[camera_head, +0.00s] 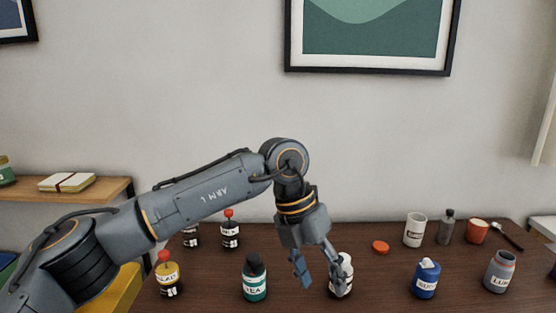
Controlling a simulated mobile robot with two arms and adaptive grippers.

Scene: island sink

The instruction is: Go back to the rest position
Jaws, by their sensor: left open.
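My left arm comes in from the left and reaches over the dark wooden table (210,290). My left gripper (320,286) points down over the table with its two fingers apart. A white jar with a dark label (347,277) stands just behind or beside its right finger and is partly hidden by it. I cannot tell whether the finger touches the jar. Nothing shows held between the fingers. My right gripper does not show.
An orange lid (380,247) lies behind. A wooden shelf (110,189) is at left.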

